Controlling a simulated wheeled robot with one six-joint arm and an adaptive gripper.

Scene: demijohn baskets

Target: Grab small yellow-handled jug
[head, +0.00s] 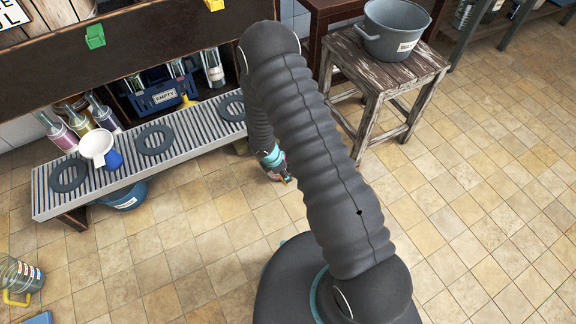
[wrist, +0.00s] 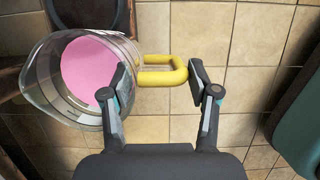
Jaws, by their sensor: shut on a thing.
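A clear jug (wrist: 45,85) with a yellow handle (wrist: 162,80) and a round pink area inside fills the left of the wrist view. My gripper (wrist: 160,78) has its two fingers either side of the handle and is shut on it. The jug's body lies to the left of the fingers. In the head view my gripper (head: 281,174) is small and partly hidden behind my arm, and the held jug cannot be made out clearly there. Another clear jug (head: 20,272) with a yellow handle stands at the lower left of the head view.
A wooden stool (head: 372,82) holds a grey pot (head: 393,33). Tiled floor right of my arm is clear.

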